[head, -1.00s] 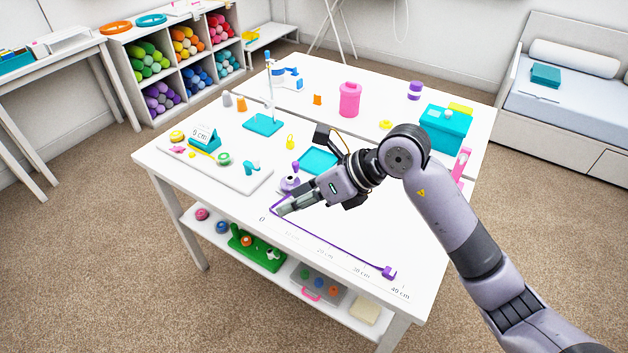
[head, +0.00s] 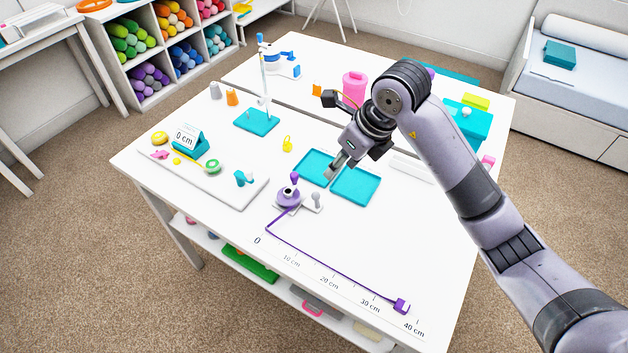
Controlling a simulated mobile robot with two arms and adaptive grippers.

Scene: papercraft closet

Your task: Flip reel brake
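A purple reel (head: 288,195) with an upright purple knob sits on a small white base on the table. A grey peg-like lever (head: 316,197) stands on that base, to the right of the reel. It may be the brake, but I cannot tell for sure. A purple ribbon runs from near the reel along a printed scale to a purple end block (head: 402,306) near the 40 cm mark. My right gripper (head: 334,172) points down over the teal tray, behind and right of the reel, apart from it. Its finger gap is too small to read. My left gripper is not in view.
The teal two-part tray (head: 355,186) lies beneath the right gripper. A white board (head: 230,190) with small parts and a 0 cm display (head: 187,137) lies at left. A pink canister (head: 354,86) and teal box (head: 468,122) stand behind. The table right of the ribbon is clear.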

